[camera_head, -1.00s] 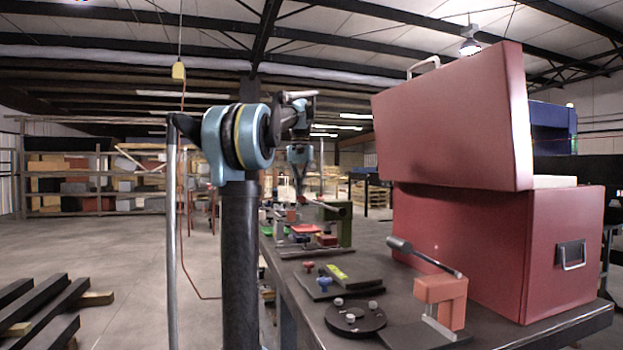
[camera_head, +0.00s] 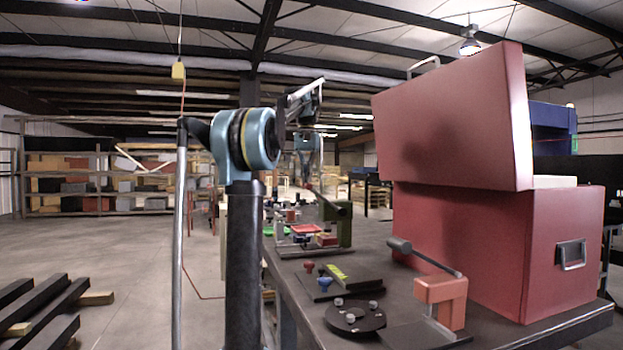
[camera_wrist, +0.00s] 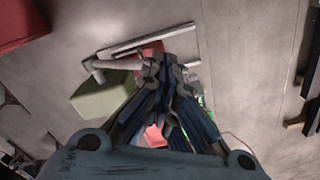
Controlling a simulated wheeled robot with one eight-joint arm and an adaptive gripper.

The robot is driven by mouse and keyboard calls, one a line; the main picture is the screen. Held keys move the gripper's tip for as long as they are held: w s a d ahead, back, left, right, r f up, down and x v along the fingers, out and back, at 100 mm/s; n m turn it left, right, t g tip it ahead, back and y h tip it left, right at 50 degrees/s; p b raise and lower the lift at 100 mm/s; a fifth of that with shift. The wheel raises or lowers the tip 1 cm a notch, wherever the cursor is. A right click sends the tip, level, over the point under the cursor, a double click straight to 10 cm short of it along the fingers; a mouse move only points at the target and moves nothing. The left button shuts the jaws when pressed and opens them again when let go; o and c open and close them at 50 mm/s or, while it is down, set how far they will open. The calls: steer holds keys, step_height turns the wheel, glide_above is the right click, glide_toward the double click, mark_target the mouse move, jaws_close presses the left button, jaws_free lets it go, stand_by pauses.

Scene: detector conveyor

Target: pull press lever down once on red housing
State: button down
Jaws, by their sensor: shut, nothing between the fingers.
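My gripper (camera_head: 308,183) is at the far end of the dark bench, above the lever fixture with a green post (camera_head: 344,224). In the wrist view my gripper (camera_wrist: 163,68) has its fingertips together, with nothing held. A red block (camera_wrist: 152,50), perhaps the red housing, lies beyond the tips. A grey lever bar (camera_wrist: 118,64) and a green block (camera_wrist: 103,97) show to their left. Whether the fingers touch the lever is unclear. Nearer on the bench stands an orange-red lever housing (camera_head: 441,292), its grey-handled lever (camera_head: 429,258) raised to the left. My gripper is far from it.
A large red box (camera_head: 480,240) with a tilted red lid part (camera_head: 450,120) fills the right of the bench. A black disc with knobs (camera_head: 355,318) and a plate with a blue knob (camera_head: 325,283) stand in front.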

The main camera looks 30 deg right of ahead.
steer(key=shift+s+d+r, duration=0.15)
steer(key=shift+d+r, duration=0.55)
steer(key=shift+r, duration=0.05)
steer(key=shift+s+d+r, duration=0.15)
steer(key=shift+d+r, duration=0.5)
steer(key=shift+r, duration=2.6)
steer(key=s+a+f+n+t, duration=0.1)
steer(key=s+a+f+n, duration=0.1)
steer(key=a+f, duration=0.95)
steer(key=s+a+f+n, duration=0.25)
steer(key=a+f, duration=0.55)
steer(key=a, duration=0.6)
steer(key=s+a+f+n, duration=0.1)
steer(key=s+a+f, duration=0.4)
steer(key=f, duration=0.6)
steer(key=s+a+f+n, duration=0.2)
steer(key=s+a+f, duration=0.3)
steer(key=f, duration=0.7)
steer(key=s+a+f+n+t, duration=0.1)
steer(key=s+a+f, duration=0.4)
steer(key=s+f, duration=0.4)
step_height(320, 180, down, 3)
steer(key=shift+a+f, duration=0.1)
steer(key=shift+a, duration=0.1)
steer(key=shift+n, duration=0.25)
